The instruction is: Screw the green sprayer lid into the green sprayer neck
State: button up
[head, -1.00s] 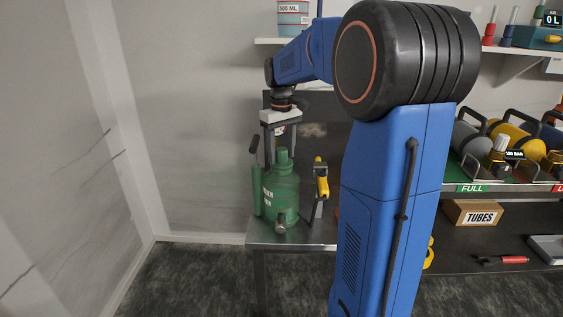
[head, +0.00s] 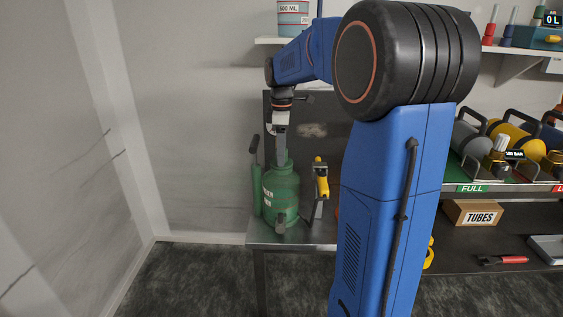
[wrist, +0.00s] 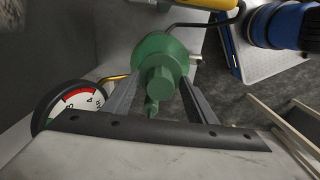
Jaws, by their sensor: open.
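The green sprayer (head: 281,192) stands upright on the metal bench. Its green lid (wrist: 158,82) sits at the neck on top of the tank, and in the wrist view it is a faceted cap seen from above. In the head view my gripper (head: 282,158) points straight down over the neck and hides most of the lid. In the wrist view my gripper (wrist: 159,88) is open, with one finger on each side of the lid and gaps visible between. How deep the lid sits in the neck cannot be told.
A yellow-handled tool (head: 321,180) stands close right of the sprayer. A round gauge (wrist: 75,105) shows at the left in the wrist view. Floor left of the bench is clear.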

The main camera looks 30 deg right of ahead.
jog(key=c, duration=1.2)
jog(key=m, duration=0.6)
jog(key=shift+m, duration=0.3)
jog(key=shift+c, duration=0.2)
jog(key=m, duration=0.5)
jog(key=shift+m, duration=0.4)
jog(key=m, duration=0.3)
jog(key=shift+m, duration=0.4)
jog(key=m, duration=0.7)
jog(key=shift+m, duration=0.4)
jog(key=m, duration=0.3)
jog(key=shift+m, duration=0.3)
